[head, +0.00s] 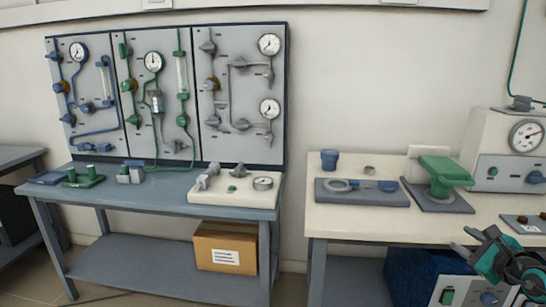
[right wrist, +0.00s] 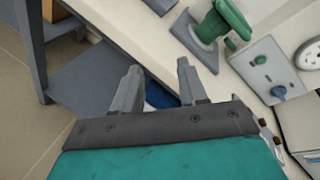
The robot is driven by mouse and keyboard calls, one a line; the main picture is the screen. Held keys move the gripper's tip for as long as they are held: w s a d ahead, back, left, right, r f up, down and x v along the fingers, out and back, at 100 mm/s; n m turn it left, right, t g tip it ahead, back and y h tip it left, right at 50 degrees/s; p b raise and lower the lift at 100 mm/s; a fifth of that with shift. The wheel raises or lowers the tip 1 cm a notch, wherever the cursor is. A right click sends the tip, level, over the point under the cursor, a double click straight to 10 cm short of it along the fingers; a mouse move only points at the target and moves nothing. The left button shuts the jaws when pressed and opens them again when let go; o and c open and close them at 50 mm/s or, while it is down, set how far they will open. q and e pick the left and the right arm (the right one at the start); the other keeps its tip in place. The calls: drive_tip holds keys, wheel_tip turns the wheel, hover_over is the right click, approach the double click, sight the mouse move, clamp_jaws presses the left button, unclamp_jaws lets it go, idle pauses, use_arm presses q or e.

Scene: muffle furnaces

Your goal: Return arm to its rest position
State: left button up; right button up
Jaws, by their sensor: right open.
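My right gripper (head: 464,240) is at the lower right of the head view, in front of the cream-topped bench (head: 340,222). Its dark fingers point toward the bench's front edge. In the right wrist view the two grey fingers (right wrist: 158,68) stand apart with nothing between them. The gripper is open and empty. Part of my right arm shows in teal and black at the right edge of the head view. My left gripper and left arm are not in view.
A green-topped device (head: 443,178) and a grey tray (head: 330,197) stand on the cream bench. A grey unit with a gauge (head: 500,150) is behind. A blue box (head: 415,275) sits below. A blue bench (head: 150,192) with a valve panel (head: 222,140) is left; floor separates the benches.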

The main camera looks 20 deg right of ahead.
drive_tip(key=s+a+f+m+y+p, duration=0.1)
drive_tip(key=a+f+m+p, duration=0.15)
drive_tip(key=a+m, duration=0.45)
drive_tip(key=s+a+f+m+p, duration=0.1)
drive_tip(key=s+a+f+m, duration=0.1)
drive_tip(key=a+f+m, duration=0.4)
drive_tip(key=s+a+f+m+y+p, duration=0.1)
drive_tip(key=a+m+p, duration=0.1)
drive_tip(key=a+m, duration=0.65)
use_arm(q)
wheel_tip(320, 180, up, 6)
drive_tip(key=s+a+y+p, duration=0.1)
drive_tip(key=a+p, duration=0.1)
drive_tip(key=p, duration=0.1)
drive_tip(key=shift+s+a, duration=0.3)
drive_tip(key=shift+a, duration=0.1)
use_arm(e)
drive_tip(key=s+a+f+m+g+y, duration=0.1)
drive_tip(key=s+a+m+y, duration=0.1)
drive_tip(key=a+m, duration=0.7)
drive_tip(key=s+a+f+m+g+y, duration=0.1)
drive_tip(key=s+a+m+g+y, duration=0.1)
drive_tip(key=a+m, duration=0.6)
drive_tip(key=a, duration=0.6)
drive_tip(key=shift+s+a+f+m+g+y, duration=0.15)
drive_tip(key=shift+s+a+m+g+y, duration=0.15)
drive_tip(key=shift+s+a+m, duration=0.1)
